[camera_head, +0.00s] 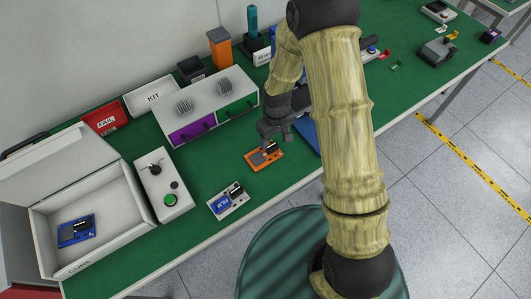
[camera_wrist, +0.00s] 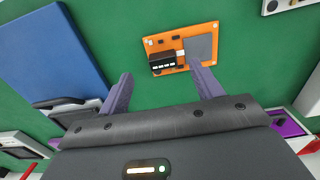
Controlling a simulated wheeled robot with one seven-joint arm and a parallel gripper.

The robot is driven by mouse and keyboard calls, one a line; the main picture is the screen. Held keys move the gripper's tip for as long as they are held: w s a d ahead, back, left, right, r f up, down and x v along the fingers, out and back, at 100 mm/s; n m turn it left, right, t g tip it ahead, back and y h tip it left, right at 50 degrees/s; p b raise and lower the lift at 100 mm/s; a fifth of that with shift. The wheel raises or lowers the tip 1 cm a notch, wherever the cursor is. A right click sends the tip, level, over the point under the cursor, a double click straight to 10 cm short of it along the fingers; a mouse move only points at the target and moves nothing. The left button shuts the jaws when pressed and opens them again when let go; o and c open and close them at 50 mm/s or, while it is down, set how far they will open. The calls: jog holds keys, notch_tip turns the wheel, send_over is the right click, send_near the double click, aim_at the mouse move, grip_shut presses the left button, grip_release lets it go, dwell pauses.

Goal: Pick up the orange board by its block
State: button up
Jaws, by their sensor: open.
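The orange board (camera_head: 259,159) lies flat on the green tabletop in front of the drawer unit. In the wrist view the board (camera_wrist: 207,33) is beyond my fingertips, with its black block (camera_wrist: 163,64) on the side nearer the space between the fingers and a grey square patch beside it. My gripper (camera_wrist: 163,82) is open and empty, one fingertip near the board's grey patch in the picture and the other over bare green.
A control box (camera_head: 163,183) and an open white case (camera_head: 95,222) with a blue board (camera_head: 76,231) stand at left. The drawer unit (camera_head: 207,108) is behind. A blue flat panel (camera_wrist: 50,53) lies close by.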

aim_at(272, 146)
jog(key=shift+f, duration=0.1)
jog(key=shift+w+a+f+p, duration=0.2)
jog(key=shift+f+p, duration=0.25)
jog(key=shift+f, duration=0.8)
jog(key=shift+w+a+f+p, duration=0.15)
jog(key=shift+f+p, duration=0.25)
jog(key=shift+f, duration=0.85)
jog(key=shift+s, duration=0.1)
jog(key=c, duration=1.1)
